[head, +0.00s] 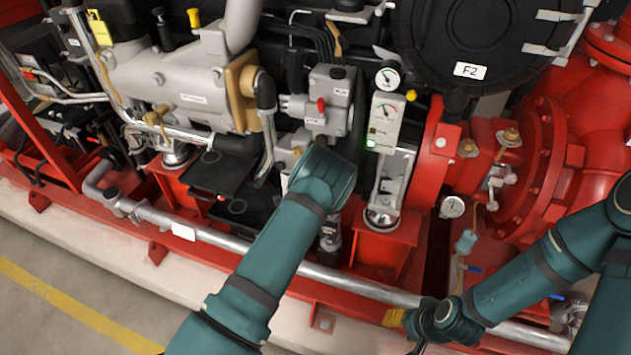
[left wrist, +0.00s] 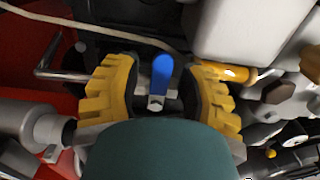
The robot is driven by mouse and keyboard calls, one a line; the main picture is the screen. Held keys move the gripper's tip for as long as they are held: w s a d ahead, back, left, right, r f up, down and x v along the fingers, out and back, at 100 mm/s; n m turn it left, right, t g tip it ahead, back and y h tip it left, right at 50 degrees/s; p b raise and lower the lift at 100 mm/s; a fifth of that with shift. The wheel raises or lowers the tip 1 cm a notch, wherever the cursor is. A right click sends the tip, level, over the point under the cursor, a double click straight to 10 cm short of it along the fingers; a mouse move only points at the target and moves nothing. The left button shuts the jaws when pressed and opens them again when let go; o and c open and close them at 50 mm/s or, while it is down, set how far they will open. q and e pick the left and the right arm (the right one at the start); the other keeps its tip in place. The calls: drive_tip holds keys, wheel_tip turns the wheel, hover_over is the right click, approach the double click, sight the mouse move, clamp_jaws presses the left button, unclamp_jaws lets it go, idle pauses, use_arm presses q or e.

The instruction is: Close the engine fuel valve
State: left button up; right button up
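A blue valve lever (left wrist: 162,76) on a metal fitting stands between the two yellow fingers of my left gripper (left wrist: 161,92) in the left wrist view. The fingers are spread apart, with a gap on each side of the lever. In the head view my left arm reaches to the engine's lower front, and its wrist hides the gripper and this lever. My right gripper (head: 396,318) shows only as a small yellow part low in the head view, near the grey pipe. Its fingers are mostly hidden.
The engine block (head: 180,85) and a gauge panel (head: 384,125) with a green light stand close around my left wrist. A long grey pipe (head: 255,252) runs along the red base. A yellow fitting (left wrist: 238,74) is beside the right finger. Open floor (head: 45,320) lies front left.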

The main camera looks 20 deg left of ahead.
use_arm(q)
drive_tip(key=shift+r, duration=0.1)
drive_tip(key=s, duration=0.8)
drive_tip(key=shift+a, duration=0.15)
idle(0.4)
drive_tip(key=s+d+f+n+g+y, duration=0.1)
drive_tip(key=s+f+n+g+y, duration=0.1)
drive_tip(key=s+f+n+g, duration=0.9)
drive_tip(key=s+d+r+n+g+h, duration=0.2)
drive_tip(key=s+d+r+n, duration=0.1)
drive_tip(key=s, duration=0.4)
drive_tip(key=s+d+r+n+g+h, duration=0.3)
drive_tip(key=s+d+n, duration=0.3)
drive_tip(key=s+d, duration=0.2)
drive_tip(key=shift+a+r, duration=0.1)
